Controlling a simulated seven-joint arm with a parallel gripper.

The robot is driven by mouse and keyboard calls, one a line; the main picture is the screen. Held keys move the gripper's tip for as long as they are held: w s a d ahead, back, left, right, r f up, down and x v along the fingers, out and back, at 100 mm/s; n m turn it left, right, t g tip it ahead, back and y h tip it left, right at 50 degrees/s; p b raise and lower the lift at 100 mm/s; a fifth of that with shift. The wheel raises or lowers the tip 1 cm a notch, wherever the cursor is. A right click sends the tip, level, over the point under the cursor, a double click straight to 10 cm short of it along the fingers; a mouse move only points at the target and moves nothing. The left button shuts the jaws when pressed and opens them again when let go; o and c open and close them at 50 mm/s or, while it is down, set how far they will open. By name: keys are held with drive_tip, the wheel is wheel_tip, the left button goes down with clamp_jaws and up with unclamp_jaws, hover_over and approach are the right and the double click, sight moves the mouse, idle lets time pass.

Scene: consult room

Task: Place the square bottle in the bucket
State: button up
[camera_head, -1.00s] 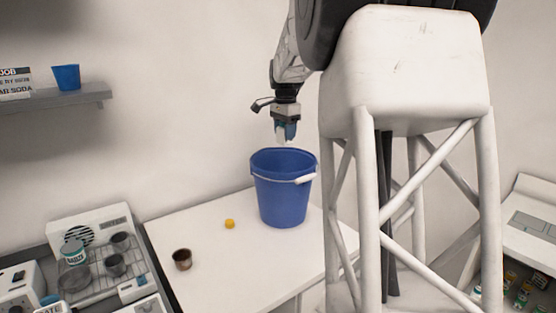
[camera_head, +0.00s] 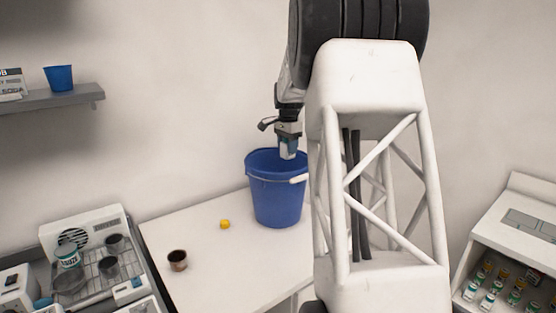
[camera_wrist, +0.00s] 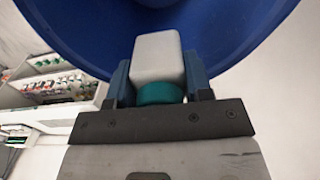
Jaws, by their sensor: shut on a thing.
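The square bottle, white with a green cap, shows in the wrist view (camera_wrist: 158,58) between the two fingers. It also shows in the head view (camera_head: 288,153), cap end up. My gripper (camera_head: 288,146) is shut on it and points down over the bucket's mouth; in the wrist view my gripper (camera_wrist: 160,85) grips it near the cap. The blue bucket (camera_head: 276,200) stands upright on the white table, its white handle grip at the right side of the rim. In the wrist view the bucket (camera_wrist: 90,35) fills the space behind the bottle. The bucket's floor is hidden in the head view.
On the white table (camera_head: 215,262) are a small yellow object (camera_head: 225,224) and a dark brown cup (camera_head: 177,260). A tray with cups and a jar (camera_head: 68,256) is at left. A shelf (camera_head: 60,102) holds a small blue cup (camera_head: 59,77). A case of bottles (camera_head: 500,290) is at right.

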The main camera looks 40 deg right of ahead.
sight(288, 157)
drive_tip(key=shift+f, duration=2.25)
drive_tip(key=shift+f, duration=0.1)
wheel_tip(288, 157, down, 13)
drive_tip(key=shift+f, duration=0.2)
drive_tip(key=shift+f, duration=2.2)
drive_tip(key=shift+f, duration=0.1)
drive_tip(key=o, duration=1)
